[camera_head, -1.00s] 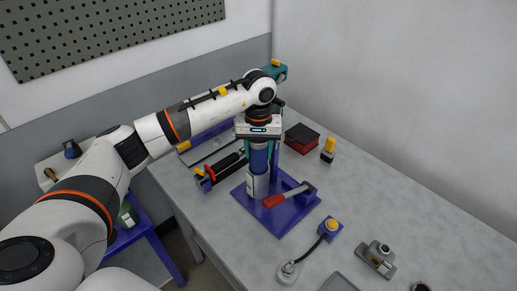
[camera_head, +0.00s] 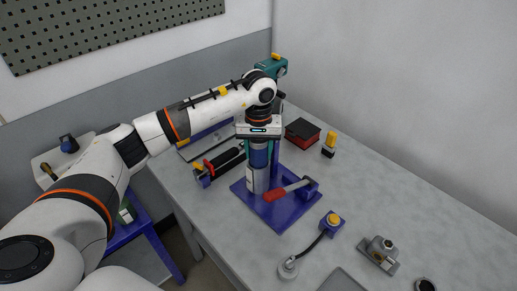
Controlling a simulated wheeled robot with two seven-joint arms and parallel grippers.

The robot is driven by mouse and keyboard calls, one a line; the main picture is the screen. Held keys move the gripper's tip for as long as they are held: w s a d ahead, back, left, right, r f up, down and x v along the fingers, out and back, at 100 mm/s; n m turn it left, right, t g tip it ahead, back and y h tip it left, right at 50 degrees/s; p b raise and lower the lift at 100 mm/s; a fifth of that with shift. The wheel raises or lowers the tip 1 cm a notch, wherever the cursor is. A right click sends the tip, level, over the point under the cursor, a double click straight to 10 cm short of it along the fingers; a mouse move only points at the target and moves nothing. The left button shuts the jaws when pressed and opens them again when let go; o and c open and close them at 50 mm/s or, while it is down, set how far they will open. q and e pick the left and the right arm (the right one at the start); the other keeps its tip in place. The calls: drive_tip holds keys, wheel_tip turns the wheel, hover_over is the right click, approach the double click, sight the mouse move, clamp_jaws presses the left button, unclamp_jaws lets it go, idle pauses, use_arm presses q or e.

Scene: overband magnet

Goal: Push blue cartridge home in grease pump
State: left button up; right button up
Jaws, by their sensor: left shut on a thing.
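The blue cartridge (camera_head: 258,157) stands upright in the grease pump, above a silver cylinder with a white label (camera_head: 254,181). The pump sits on a blue base plate (camera_head: 279,218), with a red-handled lever (camera_head: 288,190) at its front right. My left gripper (camera_head: 259,143) points down from above and is shut on the top of the blue cartridge; its fingers are mostly hidden by its own body. I cannot tell how deep the cartridge sits. My right gripper is not in view.
A red and black box (camera_head: 302,132) and a yellow-topped bottle (camera_head: 330,143) stand behind right. A button box (camera_head: 332,222) with a cable and a grey metal fixture (camera_head: 379,254) lie in front right. A black and red tool (camera_head: 222,160) lies left of the pump. The table's right side is mostly clear.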

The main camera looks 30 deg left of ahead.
use_arm(q)
drive_tip(key=shift+f+b, duration=0.65)
drive_tip(key=shift+f, duration=0.2)
drive_tip(key=o, duration=1.3)
drive_tip(key=shift+o, duration=0.3)
wheel_tip(320, 180, up, 12)
drive_tip(key=shift+b, duration=0.95)
